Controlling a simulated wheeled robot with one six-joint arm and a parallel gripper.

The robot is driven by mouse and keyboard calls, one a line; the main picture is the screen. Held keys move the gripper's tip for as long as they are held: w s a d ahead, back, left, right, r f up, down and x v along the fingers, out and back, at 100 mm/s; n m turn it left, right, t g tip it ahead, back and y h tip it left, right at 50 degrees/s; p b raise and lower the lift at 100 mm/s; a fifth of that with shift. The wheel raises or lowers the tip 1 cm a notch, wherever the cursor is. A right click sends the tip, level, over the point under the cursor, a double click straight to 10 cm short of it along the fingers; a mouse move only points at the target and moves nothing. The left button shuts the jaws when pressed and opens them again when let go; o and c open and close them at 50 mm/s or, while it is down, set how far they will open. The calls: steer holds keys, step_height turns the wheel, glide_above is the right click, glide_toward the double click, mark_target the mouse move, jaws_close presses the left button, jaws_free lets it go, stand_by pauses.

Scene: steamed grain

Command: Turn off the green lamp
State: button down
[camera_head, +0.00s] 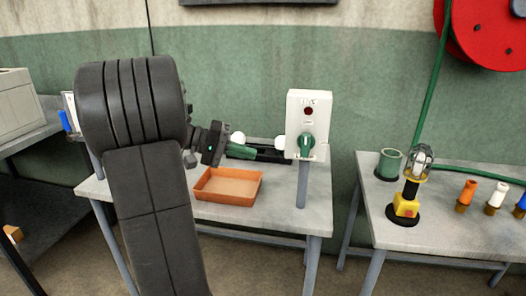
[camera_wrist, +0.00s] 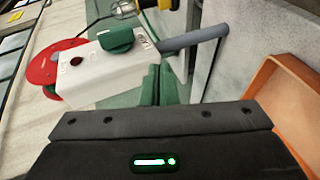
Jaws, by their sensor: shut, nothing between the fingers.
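A white control box (camera_head: 308,125) stands on a grey post at the right of the middle table. It has a green rotary knob (camera_head: 307,145) and a dark red round indicator (camera_head: 308,111) above it. The box (camera_wrist: 100,75) and its green knob (camera_wrist: 116,40) also show in the wrist view. My gripper (camera_head: 252,153) is shut and empty, left of the box and apart from it, with its green fingers (camera_wrist: 158,84) together. A caged lamp (camera_head: 418,165) with a clear-looking bulb stands on a yellow and black base on the right table. I see no plainly green-lit lamp.
An orange tray (camera_head: 229,185) lies on the middle table below my gripper. A black holder with white round pieces is behind the fingers. A green cup (camera_head: 389,165) and several coloured plugs stand on the right table. A red reel (camera_head: 484,30) hangs above with a green hose.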

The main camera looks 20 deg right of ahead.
steer(key=shift+w+a, duration=0.2)
steer(key=shift+a, duration=0.55)
steer(key=shift+w+a, duration=0.2)
steer(key=shift+a, duration=0.55)
